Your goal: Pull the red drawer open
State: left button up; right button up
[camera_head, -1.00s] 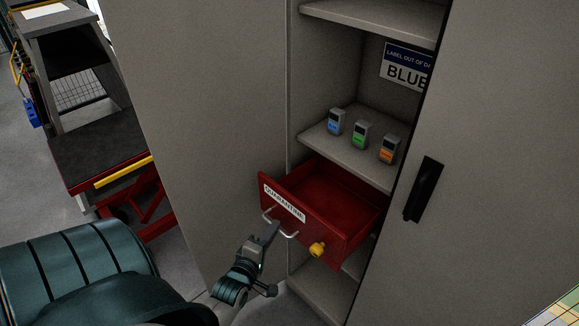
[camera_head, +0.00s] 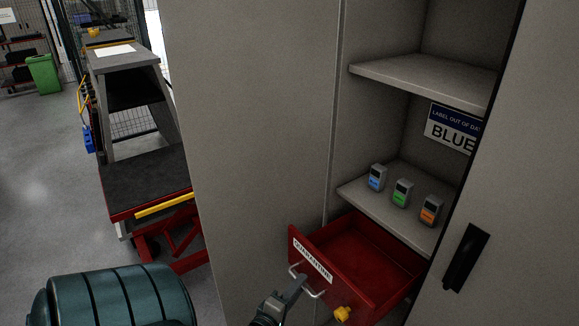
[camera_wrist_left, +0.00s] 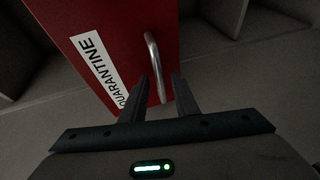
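The red drawer (camera_head: 375,262) stands out of the cabinet, with its empty inside showing. Its front carries a white QUARANTINE label (camera_head: 312,260), a silver bar handle (camera_head: 314,294) and a yellow knob (camera_head: 342,314). My left gripper (camera_head: 297,283) is at the handle, cut off by the bottom edge of the head view. In the left wrist view the handle (camera_wrist_left: 153,60) runs down between the two dark fingers (camera_wrist_left: 160,90). The fingers are apart, with gaps beside the bar, so the gripper looks open around it. My right gripper is not in view.
The grey shelf (camera_head: 365,192) above the drawer holds several small devices, blue (camera_head: 377,177), green (camera_head: 402,193) and orange (camera_head: 431,210). A cabinet door with a black handle (camera_head: 465,257) is on the right. A red-framed cart (camera_head: 145,185) stands left, with open floor (camera_head: 45,190) beyond.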

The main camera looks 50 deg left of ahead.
pick_arm(q)
jog(key=b+v, duration=0.4)
jog(key=v, duration=1.3)
jog(key=shift+b, duration=0.3)
jog(key=shift+s+d, duration=0.1)
jog(key=shift+s, duration=0.05)
jog(key=s+d+f+m+g+h, duration=0.15)
jog(key=d+f+m, duration=0.25)
jog(key=f, duration=0.9)
jog(key=s+d+f+m+g+h, duration=0.1)
jog(key=d+f+m+g+h, duration=0.3)
jog(key=f, duration=0.9)
jog(key=s+d+f+m+g+y, duration=0.1)
jog(key=s+d+f+m+g, duration=0.3)
jog(key=f, duration=0.9)
jog(key=s+f+m+g, duration=0.4)
jog(key=s+f+m, duration=0.7)
jog(key=s+f, duration=0.4)
notch_tip(320, 180, down, 2)
jog(key=shift+d+f+g+b, duration=0.25)
jog(key=shift+d+g+b, duration=0.1)
jog(key=shift+d+b, duration=0.05)
